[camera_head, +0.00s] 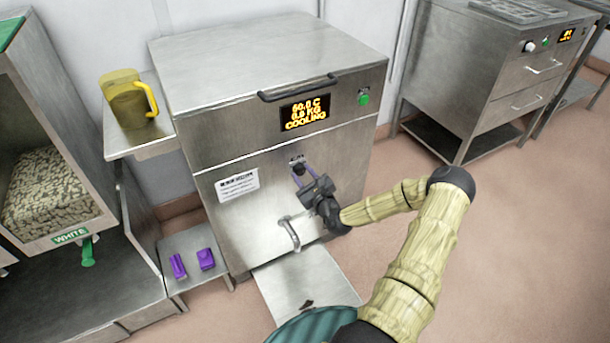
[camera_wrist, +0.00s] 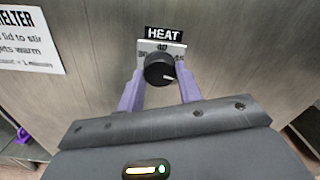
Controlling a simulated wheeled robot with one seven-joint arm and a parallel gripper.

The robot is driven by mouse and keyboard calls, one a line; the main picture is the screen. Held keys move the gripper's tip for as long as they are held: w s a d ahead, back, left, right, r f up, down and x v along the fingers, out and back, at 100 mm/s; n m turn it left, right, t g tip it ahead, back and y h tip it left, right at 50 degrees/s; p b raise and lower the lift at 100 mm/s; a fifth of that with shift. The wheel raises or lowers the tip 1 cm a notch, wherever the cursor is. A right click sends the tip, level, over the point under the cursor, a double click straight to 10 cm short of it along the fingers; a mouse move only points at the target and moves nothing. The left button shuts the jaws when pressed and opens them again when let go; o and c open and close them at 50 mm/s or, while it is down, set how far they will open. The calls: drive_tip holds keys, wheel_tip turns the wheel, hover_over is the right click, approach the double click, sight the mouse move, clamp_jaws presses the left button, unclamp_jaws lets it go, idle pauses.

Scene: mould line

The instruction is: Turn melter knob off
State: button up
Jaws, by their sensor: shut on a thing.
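The black melter knob (camera_wrist: 158,66) sits under a HEAT label (camera_wrist: 163,34) on the steel front of the melter (camera_head: 250,160). Its white mark points to the right and slightly down in the wrist view. The number plate behind it is partly hidden. My gripper (camera_wrist: 161,78) has its purple fingers on either side of the knob, shut on it. The melter's lit display (camera_head: 305,112) shows the word COOLING.
A bent spout (camera_head: 291,236) sticks out below my gripper, above a steel shelf (camera_head: 325,285). A green button (camera_head: 364,98) and a lid handle (camera_head: 297,88) are higher up. A yellow jug (camera_head: 125,100) stands on a left shelf; purple pieces (camera_head: 206,259) lie lower left.

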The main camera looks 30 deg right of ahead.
drive_tip(key=n, duration=0.6)
drive_tip(key=shift+n, duration=0.3)
drive_tip(key=n, duration=0.5)
drive_tip(key=shift+p, duration=0.35)
drive_tip(key=n, duration=0.5)
drive_tip(key=shift+r+n, duration=0.1)
drive_tip(key=shift+n, duration=0.3)
drive_tip(key=n, duration=0.5)
drive_tip(key=shift+n, duration=0.3)
drive_tip(key=n+b, duration=0.1)
drive_tip(key=n, duration=0.4)
drive_tip(key=n+b, duration=0.1)
drive_tip(key=n, duration=0.4)
drive_tip(key=shift+a+b, duration=0.2)
drive_tip(key=shift+b, duration=0.15)
drive_tip(key=n+b, duration=0.3)
drive_tip(key=n, duration=0.3)
drive_tip(key=shift+f, duration=0.2)
drive_tip(key=n+b, duration=0.2)
drive_tip(key=n, duration=0.3)
drive_tip(key=shift+s+b, duration=0.1)
drive_tip(key=shift+b, duration=0.3)
drive_tip(key=shift+d, duration=0.1)
